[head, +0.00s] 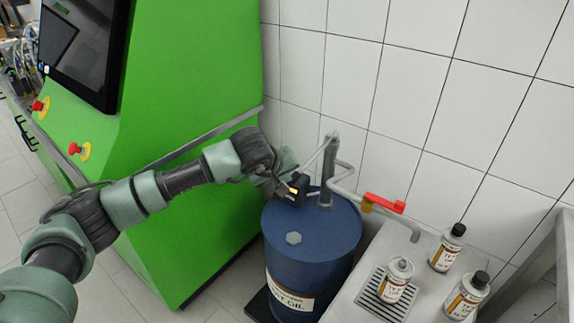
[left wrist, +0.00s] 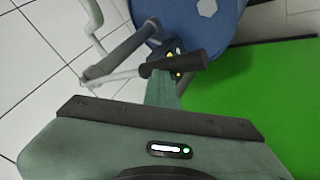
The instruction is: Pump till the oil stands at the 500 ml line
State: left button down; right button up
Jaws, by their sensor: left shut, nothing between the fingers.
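A blue oil drum (head: 312,240) stands by the wall, with a grey upright pump (head: 327,172) on its lid. The pump's lever (head: 318,153) slopes down left toward my left gripper (head: 297,188). In the left wrist view the lever's black grip (left wrist: 188,62) crosses in front of my left gripper (left wrist: 172,66). The gripper is shut with nothing held; whether it touches the grip is unclear. A pipe with a red valve handle (head: 384,203) ends in a spout (head: 415,234). An uncapped bottle (head: 396,281) stands on the grating; no oil level shows. My right gripper is out of view.
Two black-capped bottles (head: 447,248) (head: 467,296) stand on the grey bench (head: 348,299) to the right. A green cabinet (head: 200,70) with a screen and red buttons stands left, behind my left arm. White tiled wall closes the back.

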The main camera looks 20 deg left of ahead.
pick_arm(q)
jog(key=shift+s+f+b, duration=0.15)
jog(key=shift+f+b, duration=1.05)
jog(key=shift+f, duration=0.15)
dwell(0.8)
dwell(0.5)
notch_tip(320, 180, up, 10)
jog(key=w+p, duration=0.1)
jog(key=p, duration=0.3)
jog(key=shift+d+r, duration=0.15)
dwell(0.9)
dwell(0.4)
jog(key=r+p, duration=0.1)
jog(key=r, duration=0.2)
jog(key=r+p, duration=0.1)
jog(key=r, duration=0.1)
jog(key=shift+w+d+p, duration=0.1)
jog(key=shift+w+p, duration=0.2)
jog(key=shift+p, duration=0.05)
dwell(0.5)
